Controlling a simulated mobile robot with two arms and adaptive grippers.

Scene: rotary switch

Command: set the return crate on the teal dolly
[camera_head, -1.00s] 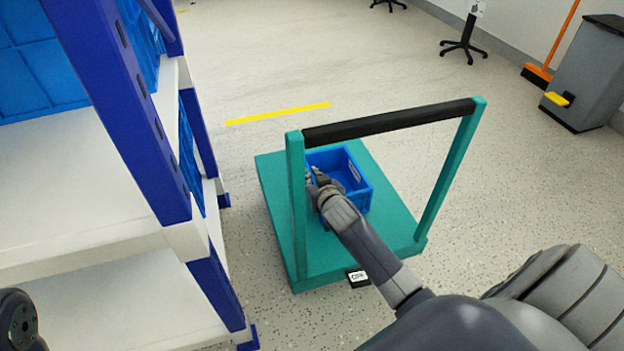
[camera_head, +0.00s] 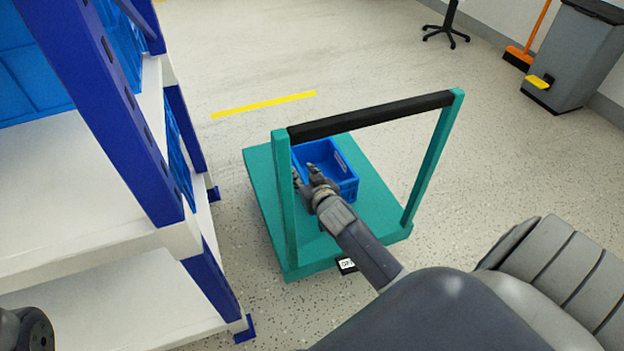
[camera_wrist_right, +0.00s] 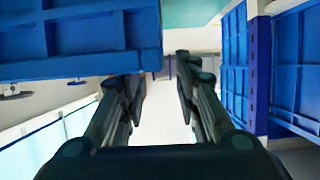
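The blue return crate (camera_head: 343,187) sits on the deck of the teal dolly (camera_head: 382,203), behind the dolly's handle frame as I look at it. In the right wrist view the crate's wall (camera_wrist_right: 80,35) fills the upper left. My right gripper (camera_head: 303,177) is at the crate's near left side, with its fingers spread. In the right wrist view this gripper (camera_wrist_right: 158,82) shows a clear gap between its fingertips, and nothing is held there. My left gripper is out of view; only a dark part of my left arm shows at the lower left.
The dolly's black handle bar (camera_head: 370,116) and teal posts rise around my right forearm. A blue and white shelf rack (camera_head: 110,190) with blue crates stands at left. A grey bin (camera_head: 574,58) and orange broom (camera_head: 519,56) stand far right. Open floor lies right of the dolly.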

